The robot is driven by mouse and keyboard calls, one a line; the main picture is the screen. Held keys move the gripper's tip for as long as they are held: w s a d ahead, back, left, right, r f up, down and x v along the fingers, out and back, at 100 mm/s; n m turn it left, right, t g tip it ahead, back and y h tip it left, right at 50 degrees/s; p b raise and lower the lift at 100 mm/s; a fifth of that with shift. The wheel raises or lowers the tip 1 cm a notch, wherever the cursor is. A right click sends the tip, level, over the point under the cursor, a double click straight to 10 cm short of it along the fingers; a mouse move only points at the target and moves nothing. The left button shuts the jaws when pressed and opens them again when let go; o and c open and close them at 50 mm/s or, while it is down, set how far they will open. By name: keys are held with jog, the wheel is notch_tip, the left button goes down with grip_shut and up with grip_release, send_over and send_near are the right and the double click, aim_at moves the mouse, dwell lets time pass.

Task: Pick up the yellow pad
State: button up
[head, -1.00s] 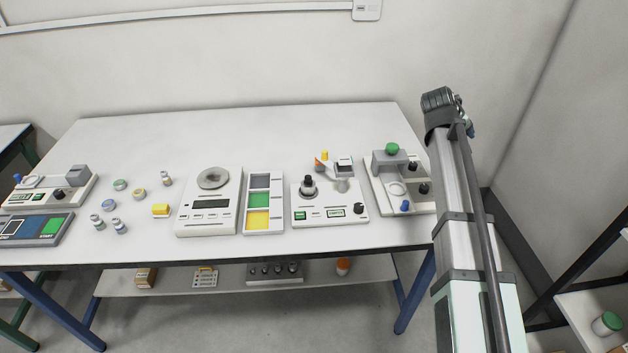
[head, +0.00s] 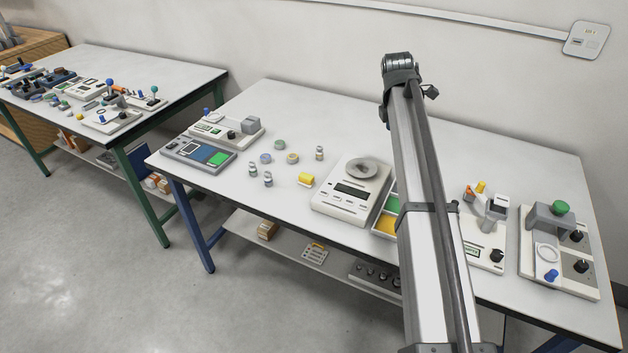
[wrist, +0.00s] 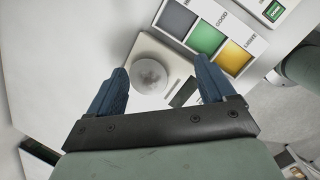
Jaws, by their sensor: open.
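A small yellow block (head: 306,179) lies on the white table to the left of the scale in the head view; it is the loose yellow thing there. A yellow field (wrist: 235,58) also shows in the three-part tray (wrist: 249,36), beside its green and grey fields. My arm partly hides that tray in the head view. My gripper (wrist: 162,78) is open and empty in the wrist view, its blue fingers apart above the scale (wrist: 176,68) and its round pan. The loose yellow block is not seen in the wrist view. My gripper's fingers are not seen in the head view.
Several small jars (head: 268,180) stand left of the yellow block. A panel with blue and green pads (head: 199,154) is at the table's left end. Devices with knobs (head: 560,252) stand at the right. The table's back strip is clear. Another table (head: 150,72) stands further left.

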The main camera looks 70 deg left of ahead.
aim_at(306, 175)
jog(key=s+a+f+n+g, duration=0.1)
jog(key=s+a+f+n, duration=0.2)
jog(key=s, duration=0.5)
jog(key=s+a+f+n+g+h, duration=0.1)
jog(key=s+a+n, duration=0.25)
jog(key=s, duration=0.35)
jog(key=s+a+f+n+g, duration=0.1)
jog(key=s+a+f+n, duration=0.15)
jog(key=s+a, duration=0.4)
jog(key=shift+n, duration=0.3)
jog(key=f, duration=0.4)
jog(key=d+f, duration=0.1)
jog(key=f, duration=0.3)
jog(key=s+f, duration=0.1)
jog(key=f, duration=0.4)
jog(key=shift+s+d, duration=0.1)
jog(key=shift+d, duration=0.15)
jog(key=shift+c, duration=0.2)
jog(key=c, duration=1)
